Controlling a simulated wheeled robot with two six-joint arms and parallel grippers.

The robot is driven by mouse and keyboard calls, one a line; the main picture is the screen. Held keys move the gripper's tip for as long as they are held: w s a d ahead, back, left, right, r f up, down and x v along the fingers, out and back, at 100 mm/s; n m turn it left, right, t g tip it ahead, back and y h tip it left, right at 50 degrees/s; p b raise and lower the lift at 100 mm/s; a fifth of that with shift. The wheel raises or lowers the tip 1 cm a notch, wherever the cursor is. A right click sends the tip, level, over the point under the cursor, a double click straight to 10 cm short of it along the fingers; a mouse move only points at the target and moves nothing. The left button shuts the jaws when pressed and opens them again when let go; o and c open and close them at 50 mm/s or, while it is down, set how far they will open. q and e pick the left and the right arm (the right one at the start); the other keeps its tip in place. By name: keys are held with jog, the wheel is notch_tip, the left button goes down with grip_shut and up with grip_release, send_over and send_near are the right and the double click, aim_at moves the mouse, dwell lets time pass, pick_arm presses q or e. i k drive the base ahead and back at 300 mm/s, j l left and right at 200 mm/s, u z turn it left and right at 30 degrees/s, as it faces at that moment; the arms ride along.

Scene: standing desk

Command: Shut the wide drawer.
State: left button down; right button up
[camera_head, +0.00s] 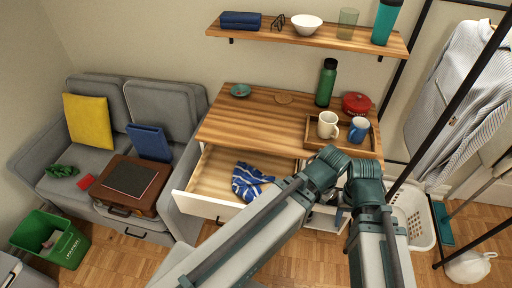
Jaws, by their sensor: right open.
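The wide drawer (207,203) is pulled out from under the left part of the wooden desk top (255,118). Its front is white and its inside is wood-coloured. A blue and white striped cloth (248,181) lies in it, towards the right. My grey and teal arm links cross in front of the drawer's right end and hide it. My right gripper (338,213) is small and mostly hidden behind these links, to the right of the drawer. It is open, and I cannot tell whether it touches anything. I cannot make out my left gripper.
A tray (312,137) with a cream mug (327,124) and a blue mug (358,129) stands on the desk by a green bottle (326,83) and red pot (356,103). A grey sofa (185,131) stands close left of the drawer. A white basket (420,222) is at right.

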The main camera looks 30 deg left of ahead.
aim_at(209, 194)
jog(key=i+j+u, duration=0.1)
jog(key=j+u, duration=0.2)
jog(key=u, duration=0.2)
jog(key=i+j+u, duration=0.1)
jog(key=j+u, duration=0.2)
jog(key=u, duration=0.15)
